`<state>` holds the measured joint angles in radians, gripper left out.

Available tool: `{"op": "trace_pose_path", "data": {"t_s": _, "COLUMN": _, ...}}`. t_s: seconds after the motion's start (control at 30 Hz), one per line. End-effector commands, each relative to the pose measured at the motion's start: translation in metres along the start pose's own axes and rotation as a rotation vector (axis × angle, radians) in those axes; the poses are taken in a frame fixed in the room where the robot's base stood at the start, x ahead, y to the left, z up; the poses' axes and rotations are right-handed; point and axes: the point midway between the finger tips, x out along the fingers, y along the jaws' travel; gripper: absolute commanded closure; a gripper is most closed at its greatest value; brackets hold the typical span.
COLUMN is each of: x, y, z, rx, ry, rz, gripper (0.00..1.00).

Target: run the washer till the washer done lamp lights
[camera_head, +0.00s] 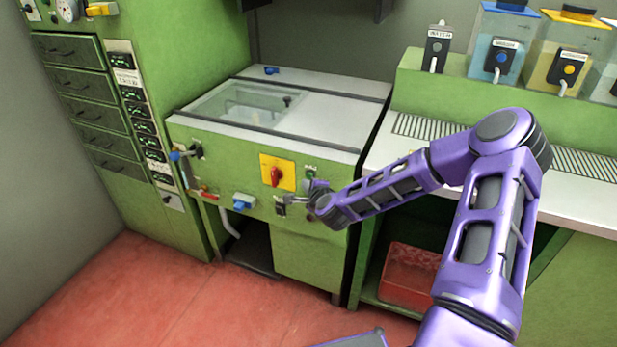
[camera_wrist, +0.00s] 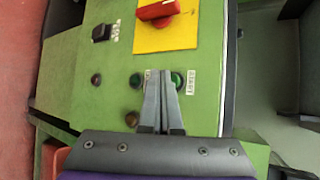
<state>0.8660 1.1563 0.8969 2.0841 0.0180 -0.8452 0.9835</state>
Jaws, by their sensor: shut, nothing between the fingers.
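The washer (camera_head: 225,150) is a green cabinet with a clear lid on top. Its front has a red rotary knob (camera_head: 276,176) on a yellow plate, which also shows in the wrist view (camera_wrist: 157,9). My gripper (camera_head: 291,199) is at the front panel, right of and below the knob. In the wrist view my shut, empty fingers (camera_wrist: 162,74) point at the panel beside a green button (camera_wrist: 178,79) labelled START and partly cover what lies between them. A dark green lamp (camera_wrist: 136,80), a dark red lamp (camera_wrist: 97,79) and a brown one (camera_wrist: 132,119) look unlit. Whether my fingers touch the panel is unclear.
A black switch (camera_wrist: 102,32) sits on the panel. A blue handle (camera_head: 244,202) juts from the washer front. A red crate (camera_head: 408,276) stands under the counter (camera_head: 385,150) at right. Drawers (camera_head: 75,90) are at left. The red floor (camera_head: 150,290) in front is clear.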

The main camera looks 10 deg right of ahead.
Motion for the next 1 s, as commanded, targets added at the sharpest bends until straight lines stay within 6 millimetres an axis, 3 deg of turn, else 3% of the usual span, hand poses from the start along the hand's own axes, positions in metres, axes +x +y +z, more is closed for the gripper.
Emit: {"op": "trace_pose_path", "data": {"t_s": 1.0, "x": 0.0059, "y": -0.0044, "z": -0.0043, "rx": -0.001, "ry": 0.000, "rz": 0.000, "gripper": 1.00}}
